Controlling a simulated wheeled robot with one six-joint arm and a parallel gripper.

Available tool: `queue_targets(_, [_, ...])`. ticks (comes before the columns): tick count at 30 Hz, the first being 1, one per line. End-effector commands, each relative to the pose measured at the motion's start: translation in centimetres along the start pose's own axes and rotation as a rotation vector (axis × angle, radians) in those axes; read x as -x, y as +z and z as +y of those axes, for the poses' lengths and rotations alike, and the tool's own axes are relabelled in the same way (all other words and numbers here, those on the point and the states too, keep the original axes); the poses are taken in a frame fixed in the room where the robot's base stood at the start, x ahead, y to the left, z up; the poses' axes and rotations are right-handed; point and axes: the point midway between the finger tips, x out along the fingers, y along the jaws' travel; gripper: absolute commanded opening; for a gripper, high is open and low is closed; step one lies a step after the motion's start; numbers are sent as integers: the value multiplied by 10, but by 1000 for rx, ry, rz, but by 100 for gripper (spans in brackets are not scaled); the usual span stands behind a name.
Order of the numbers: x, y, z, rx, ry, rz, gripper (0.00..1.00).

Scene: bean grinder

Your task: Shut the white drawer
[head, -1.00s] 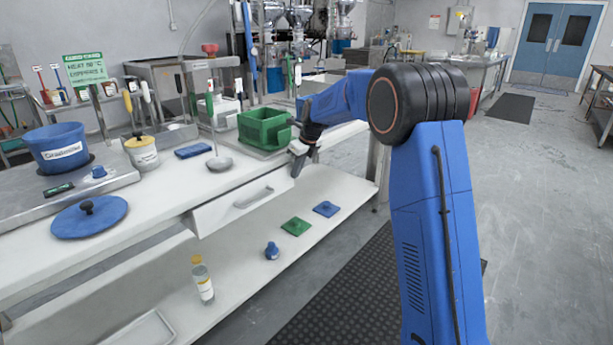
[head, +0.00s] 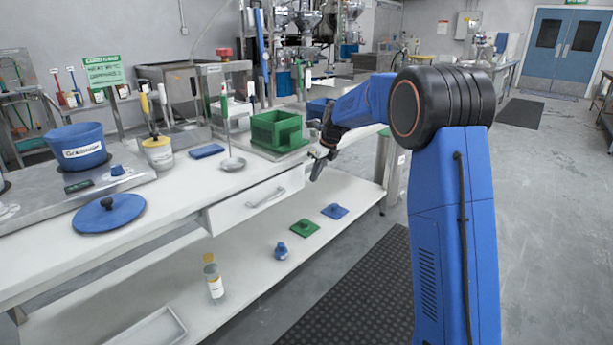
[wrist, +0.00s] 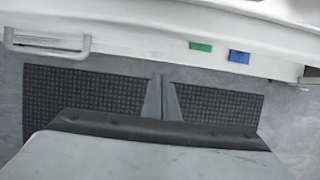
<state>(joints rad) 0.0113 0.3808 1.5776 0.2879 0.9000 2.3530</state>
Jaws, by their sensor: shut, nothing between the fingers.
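The white drawer (head: 235,212) is under the front edge of the white counter, with a pale bar handle (head: 266,198) on its front. In the head view its front stands a little out from the counter, so it looks partly open. The handle (wrist: 48,48) shows at the upper left of the wrist view. My gripper (head: 318,172) is shut and empty, beside the right end of the drawer front and apart from the handle. In the wrist view its closed fingers (wrist: 162,95) point toward the counter, to the right of the handle.
A green bin (head: 277,130), a blue lid (head: 103,216) and a ladle (head: 233,163) are on the counter. The lower shelf holds a bottle (head: 214,280), a green lid (head: 304,228) and a blue lid (head: 335,211). Open floor with a black mat (head: 350,300) lies in front.

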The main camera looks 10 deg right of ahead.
Motion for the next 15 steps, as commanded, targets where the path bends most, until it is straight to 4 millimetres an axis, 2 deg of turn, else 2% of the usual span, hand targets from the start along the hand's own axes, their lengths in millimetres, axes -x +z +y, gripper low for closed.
queue_targets(1, [12,2,0,2,-3,-5,0])
queue_targets(9, [61,1,1,1,-2,-2,0])
queue_targets(15, [84,0,1,1,-1,0,0])
